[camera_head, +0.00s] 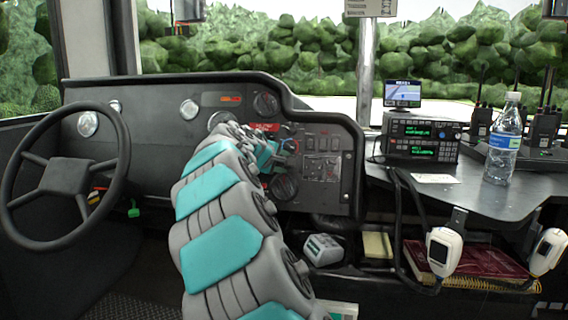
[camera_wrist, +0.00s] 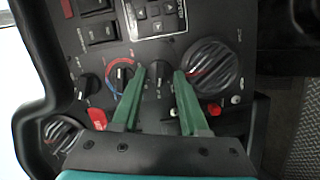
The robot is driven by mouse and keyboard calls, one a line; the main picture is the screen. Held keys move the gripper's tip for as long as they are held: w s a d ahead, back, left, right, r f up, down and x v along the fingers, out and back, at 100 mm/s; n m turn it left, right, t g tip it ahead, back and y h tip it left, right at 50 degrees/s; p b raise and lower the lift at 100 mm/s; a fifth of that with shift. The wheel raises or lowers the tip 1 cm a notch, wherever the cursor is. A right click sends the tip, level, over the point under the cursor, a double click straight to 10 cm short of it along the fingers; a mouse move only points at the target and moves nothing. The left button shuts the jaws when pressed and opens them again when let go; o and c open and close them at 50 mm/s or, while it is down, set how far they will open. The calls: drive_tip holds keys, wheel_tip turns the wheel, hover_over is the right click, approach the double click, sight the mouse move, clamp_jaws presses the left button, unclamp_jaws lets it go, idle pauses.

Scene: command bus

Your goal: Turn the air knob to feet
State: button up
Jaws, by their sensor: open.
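My gripper (camera_wrist: 160,73) is open in the wrist view, its two green fingers reaching toward the dark dash panel (camera_wrist: 185,25). A small black knob (camera_wrist: 158,80) shows between the fingertips, one finger on each side; I cannot tell if they touch it. Left of it is a small knob with a red and blue ring (camera_wrist: 122,76), and farther left another small black knob (camera_wrist: 90,88). The labels are too small to read, so I cannot tell for certain which is the air knob. In the head view my gripper (camera_head: 284,147) is at the panel, and my arm hides part of it.
Switches (camera_wrist: 100,30) lie above. In the head view, the steering wheel (camera_head: 122,165) is left; a radio (camera_head: 422,138) and bottle (camera_head: 504,140) stand right.

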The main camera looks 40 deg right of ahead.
drive_tip(key=v, duration=0.7)
drive_tip(key=shift+s+a, duration=0.2)
drive_tip(key=shift+a, duration=0.15)
drive_tip(key=shift+r, duration=0.1)
